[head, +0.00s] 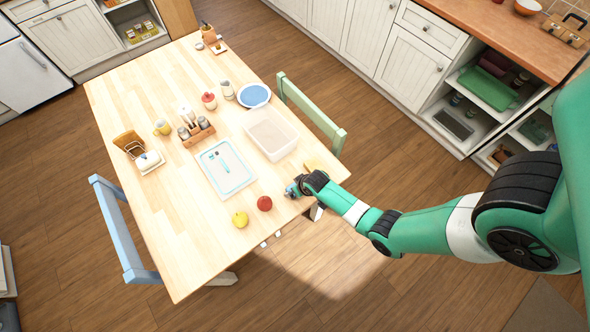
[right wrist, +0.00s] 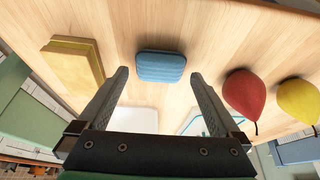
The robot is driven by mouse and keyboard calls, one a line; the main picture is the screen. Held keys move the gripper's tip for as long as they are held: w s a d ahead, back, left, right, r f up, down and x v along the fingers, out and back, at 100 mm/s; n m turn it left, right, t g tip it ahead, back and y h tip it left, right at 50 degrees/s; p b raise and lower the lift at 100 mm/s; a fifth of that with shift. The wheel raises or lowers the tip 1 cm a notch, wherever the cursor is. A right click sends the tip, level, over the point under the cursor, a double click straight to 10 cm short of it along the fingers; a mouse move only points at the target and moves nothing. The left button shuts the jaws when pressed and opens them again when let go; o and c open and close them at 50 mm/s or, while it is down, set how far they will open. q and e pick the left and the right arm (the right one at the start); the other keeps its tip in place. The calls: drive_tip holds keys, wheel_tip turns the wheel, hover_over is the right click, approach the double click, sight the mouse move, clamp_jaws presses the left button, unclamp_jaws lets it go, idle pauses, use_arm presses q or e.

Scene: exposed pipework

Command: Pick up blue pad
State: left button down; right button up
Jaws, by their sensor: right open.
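The blue pad (right wrist: 161,66) is a small ridged block lying flat on the wooden table, seen in the right wrist view just beyond and between my right fingertips. My right gripper (right wrist: 159,75) is open, with one finger on either side of the line to the pad and nothing held. In the head view my right gripper (head: 293,189) is low over the table's right edge, where a bit of blue shows by it; most of the pad is hidden there. My left gripper is not in view.
A yellow sponge (right wrist: 75,62) lies left of the pad in the wrist view, with red (right wrist: 245,92) and yellow (right wrist: 299,100) fruits to the right. A clear bin (head: 271,134) and a blue-rimmed tray (head: 226,168) stand nearby.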

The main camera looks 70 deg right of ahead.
drive_tip(key=shift+x, duration=1.15)
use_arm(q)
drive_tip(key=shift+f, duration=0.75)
